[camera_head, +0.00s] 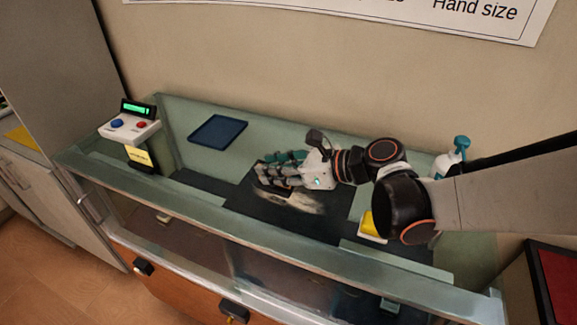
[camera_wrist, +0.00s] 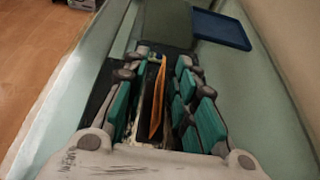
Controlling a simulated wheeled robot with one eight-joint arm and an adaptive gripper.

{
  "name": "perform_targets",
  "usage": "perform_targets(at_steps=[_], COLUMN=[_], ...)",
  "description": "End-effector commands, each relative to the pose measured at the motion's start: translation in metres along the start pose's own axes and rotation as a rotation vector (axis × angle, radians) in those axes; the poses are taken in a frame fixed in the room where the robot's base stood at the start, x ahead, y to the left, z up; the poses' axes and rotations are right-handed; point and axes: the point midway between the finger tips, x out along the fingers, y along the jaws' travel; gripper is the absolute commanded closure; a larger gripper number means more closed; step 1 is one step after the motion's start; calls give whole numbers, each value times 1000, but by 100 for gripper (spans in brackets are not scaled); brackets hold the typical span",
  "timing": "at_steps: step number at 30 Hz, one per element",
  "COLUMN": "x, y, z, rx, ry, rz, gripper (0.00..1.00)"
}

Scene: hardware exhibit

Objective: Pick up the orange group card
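A narrow orange card (camera_wrist: 157,98) stands nearly edge-on in the wrist view. Darker and pale upright pieces are beside it, too small to make out. My gripper (camera_wrist: 160,65) is open, with teal-padded fingers on both sides of the card and gaps between the pads and the card. In the head view my gripper (camera_head: 266,170) is low over the dark mat (camera_head: 240,205) in the green counter. The orange card cannot be made out there. A blurred whitish item (camera_head: 300,203) shows just below the gripper.
A blue tray (camera_head: 218,131) lies behind and left of my gripper. A device with a green display (camera_head: 130,122) stands at the far left. A white bottle with a teal top (camera_head: 450,160) and a yellow item (camera_head: 374,224) are on the right. The counter's raised front edge (camera_head: 240,235) runs close by.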

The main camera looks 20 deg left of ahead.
Motion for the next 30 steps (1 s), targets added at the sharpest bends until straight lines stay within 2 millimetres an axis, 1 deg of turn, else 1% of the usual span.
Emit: perform_targets(at_steps=[5, 7, 10, 17, 20, 21, 30], x=[25, 36, 45, 46, 46, 46, 46], y=[-2, -2, -2, -3, -3, -3, -3], z=[-8, -8, -7, -6, -6, -6, -6], rx=[-2, -2, -1, 0, 0, 0, 0], ry=[0, 0, 0, 0, 0, 0, 0], rz=[3, 4, 2, 1, 1, 1, 1], gripper=[74, 74, 74, 74, 95, 100, 100])
